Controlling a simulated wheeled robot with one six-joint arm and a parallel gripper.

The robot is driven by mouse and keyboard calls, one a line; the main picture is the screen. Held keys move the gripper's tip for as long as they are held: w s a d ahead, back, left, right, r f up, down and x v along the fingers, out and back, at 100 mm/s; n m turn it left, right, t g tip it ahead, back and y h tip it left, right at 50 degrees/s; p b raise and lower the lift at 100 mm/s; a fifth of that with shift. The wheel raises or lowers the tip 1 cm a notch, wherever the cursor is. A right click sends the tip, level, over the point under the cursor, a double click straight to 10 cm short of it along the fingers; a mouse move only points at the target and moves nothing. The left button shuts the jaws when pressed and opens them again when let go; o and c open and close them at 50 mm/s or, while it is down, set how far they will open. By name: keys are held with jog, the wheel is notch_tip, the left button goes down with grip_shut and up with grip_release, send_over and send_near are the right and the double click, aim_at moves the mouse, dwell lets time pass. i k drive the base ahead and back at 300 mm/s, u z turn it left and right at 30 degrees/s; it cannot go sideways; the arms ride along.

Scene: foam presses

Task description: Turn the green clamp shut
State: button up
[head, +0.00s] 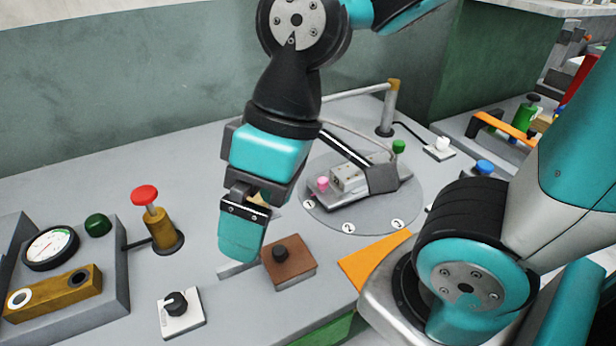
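A grey mould (351,178) sits on a round grey plate (377,213) marked with numbers. A small green knob (398,146) stands at the mould's far right end; it looks like the green clamp's handle, but whether the clamp is open or shut is too small to tell. A pink knob (322,183) stands at the mould's near left end. My gripper (241,240) points down over the bench, left of the plate and apart from both knobs. Its fingers overlap from this side, so their gap is hidden, and nothing shows held.
A brown block with a black knob (281,254) is close to my gripper. A red-topped post (147,197), a gauge panel (50,248) and a rotary switch (178,304) stand left. A bent pipe (388,108) rises behind the plate; an orange patch (370,262) lies in front.

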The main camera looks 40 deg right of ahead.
aim_at(398, 148)
jog(key=z, duration=1.35)
